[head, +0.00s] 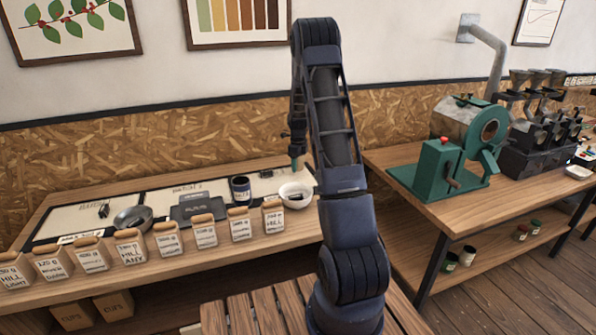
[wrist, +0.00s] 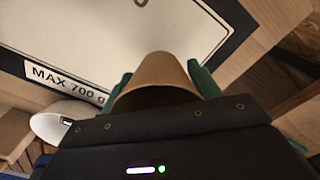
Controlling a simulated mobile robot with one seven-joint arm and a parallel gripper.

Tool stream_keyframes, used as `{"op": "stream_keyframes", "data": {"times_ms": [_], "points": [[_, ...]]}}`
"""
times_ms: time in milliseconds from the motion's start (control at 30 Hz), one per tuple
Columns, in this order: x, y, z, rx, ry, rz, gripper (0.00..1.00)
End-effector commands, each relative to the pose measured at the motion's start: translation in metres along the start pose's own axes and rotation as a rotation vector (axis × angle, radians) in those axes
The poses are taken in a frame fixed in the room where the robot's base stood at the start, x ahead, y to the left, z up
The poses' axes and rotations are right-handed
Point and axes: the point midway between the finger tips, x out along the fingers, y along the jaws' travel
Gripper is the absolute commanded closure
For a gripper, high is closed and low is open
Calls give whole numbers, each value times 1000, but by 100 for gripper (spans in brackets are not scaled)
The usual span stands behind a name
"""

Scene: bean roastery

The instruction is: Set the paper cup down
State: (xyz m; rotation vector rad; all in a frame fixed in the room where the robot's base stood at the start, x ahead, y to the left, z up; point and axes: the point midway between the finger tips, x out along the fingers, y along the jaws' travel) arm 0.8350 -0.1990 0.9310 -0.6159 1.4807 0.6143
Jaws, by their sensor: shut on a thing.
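My gripper (wrist: 163,82) is shut on the brown paper cup (wrist: 155,68), with one green finger on each side of it. The cup is above a white mat (wrist: 150,30) with a dark border and a "MAX 700 g" label. Whether its base touches the mat cannot be told. In the head view my gripper (head: 295,163) points down over the right end of the bench, just above and behind a white bowl (head: 296,201). I cannot make out the cup there. The bowl also shows in the wrist view (wrist: 45,125), left of the gripper.
A dark blue cup (head: 240,188), a dark flat scale (head: 198,211) and a grey pan (head: 133,218) are left of the bowl. Several labelled bean bags (head: 205,231) line the bench's front edge. A green roaster (head: 440,170) stands on the right table.

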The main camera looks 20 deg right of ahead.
Motion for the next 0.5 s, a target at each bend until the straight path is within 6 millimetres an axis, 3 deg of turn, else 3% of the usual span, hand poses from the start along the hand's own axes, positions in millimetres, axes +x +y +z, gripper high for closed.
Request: {"op": "stream_keyframes", "data": {"times_ms": [233,500], "points": [[33,0,0,-1,2,1,59],[35,0,0,-1,1,0,59]]}}
